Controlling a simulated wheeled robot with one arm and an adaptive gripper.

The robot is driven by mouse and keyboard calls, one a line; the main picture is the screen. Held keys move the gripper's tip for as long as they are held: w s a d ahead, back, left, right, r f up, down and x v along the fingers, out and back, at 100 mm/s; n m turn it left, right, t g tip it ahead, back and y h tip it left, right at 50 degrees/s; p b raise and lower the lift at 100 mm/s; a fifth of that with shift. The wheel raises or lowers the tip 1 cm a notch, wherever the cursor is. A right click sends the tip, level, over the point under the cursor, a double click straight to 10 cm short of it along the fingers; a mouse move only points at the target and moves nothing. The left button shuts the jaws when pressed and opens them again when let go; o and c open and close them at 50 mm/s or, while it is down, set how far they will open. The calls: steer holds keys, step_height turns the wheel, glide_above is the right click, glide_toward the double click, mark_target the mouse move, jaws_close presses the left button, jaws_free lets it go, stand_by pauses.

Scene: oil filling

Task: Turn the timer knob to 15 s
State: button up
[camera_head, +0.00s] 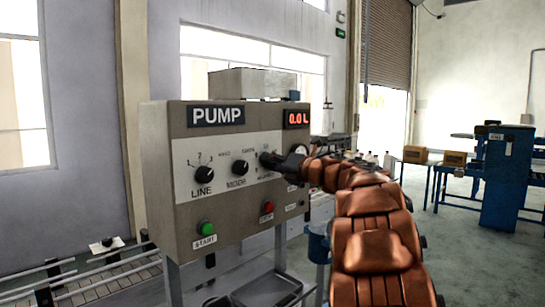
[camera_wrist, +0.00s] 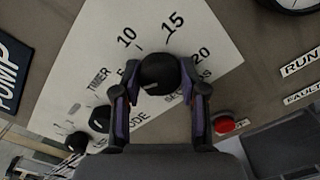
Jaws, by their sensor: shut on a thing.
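The black timer knob (camera_wrist: 158,68) sits on the pump panel, with the printed numbers 5, 10, 15 and 20 around it in the wrist view. My gripper (camera_wrist: 160,80) is shut on this knob, one finger on each side of it. A small pale mark shows on the knob's lower face; I cannot tell for sure which number the knob points at. In the head view my gripper (camera_head: 283,164) reaches the panel from the right and covers most of the timer knob (camera_head: 265,159) and its scale.
A conveyor (camera_head: 100,284) runs below at left.

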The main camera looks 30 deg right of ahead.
steer(key=m+p, duration=0.1)
steer(key=m, duration=0.1)
steer(key=m+p, duration=0.1)
steer(key=p, duration=0.1)
steer(key=m+p, duration=0.2)
steer(key=shift+r+m, duration=0.25)
steer(key=shift+m, duration=0.05)
steer(key=m+p, duration=0.3)
steer(key=shift+m, duration=0.3)
steer(key=m+p, duration=0.2)
steer(key=shift+f+m, duration=0.1)
steer(key=shift+m, duration=0.3)
steer(key=m+p, duration=0.1)
steer(key=m, duration=0.5)
steer(key=shift+f, duration=0.15)
steer(key=m, duration=0.6)
steer(key=shift+m, duration=0.3)
steer(key=o, duration=1.2)
steer(key=shift+c, duration=0.2)
steer(key=shift+s, duration=0.1)
